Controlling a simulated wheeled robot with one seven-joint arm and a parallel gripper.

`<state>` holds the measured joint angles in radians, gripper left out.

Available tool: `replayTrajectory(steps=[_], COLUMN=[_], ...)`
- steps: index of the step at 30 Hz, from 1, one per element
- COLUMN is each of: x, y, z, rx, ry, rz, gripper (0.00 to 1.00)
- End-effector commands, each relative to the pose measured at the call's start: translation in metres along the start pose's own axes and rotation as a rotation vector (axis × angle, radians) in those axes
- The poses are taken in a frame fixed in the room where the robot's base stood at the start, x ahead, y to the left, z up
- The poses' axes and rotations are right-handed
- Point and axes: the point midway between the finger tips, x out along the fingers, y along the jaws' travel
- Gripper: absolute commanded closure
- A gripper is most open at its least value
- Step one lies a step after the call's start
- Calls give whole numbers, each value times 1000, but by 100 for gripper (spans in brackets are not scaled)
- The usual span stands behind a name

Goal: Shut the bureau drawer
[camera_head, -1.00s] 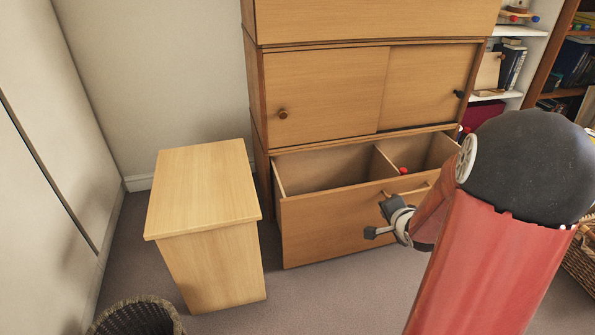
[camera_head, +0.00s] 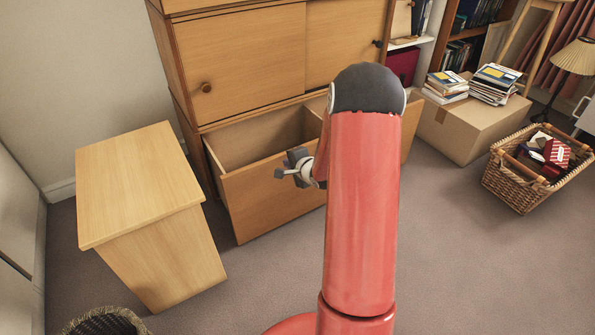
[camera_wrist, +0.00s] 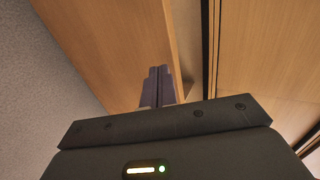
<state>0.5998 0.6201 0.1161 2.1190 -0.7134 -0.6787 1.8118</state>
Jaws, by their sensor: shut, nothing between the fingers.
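The bureau drawer (camera_head: 265,196) is the bottom drawer of a wooden bureau (camera_head: 240,62) and stands pulled out, its divided inside visible from above. My gripper (camera_head: 280,173) is shut and empty, in front of the drawer's front panel near its top edge. My red arm hides the right part of the drawer and its handle. In the wrist view the shut fingers (camera_wrist: 158,86) point at the drawer's wooden front (camera_wrist: 120,45), with the gap behind it to the right. I cannot tell whether the fingers touch the panel.
A small wooden cabinet (camera_head: 145,210) stands left of the drawer, close to it. A dark wicker basket (camera_head: 105,322) is at the bottom left. A cardboard box (camera_head: 470,125) with books and a wicker basket (camera_head: 525,182) stand to the right. Carpet in front is clear.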

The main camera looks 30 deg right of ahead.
Motion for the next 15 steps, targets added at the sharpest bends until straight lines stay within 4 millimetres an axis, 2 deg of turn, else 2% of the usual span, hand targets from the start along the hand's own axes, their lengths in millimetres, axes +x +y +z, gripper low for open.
replayTrajectory(steps=[6, 15], x=[17, 19], y=[-10, -12], z=[0, 0], rx=[0, 0], ry=[1, 1], rz=[1, 1], gripper=[100, 100])
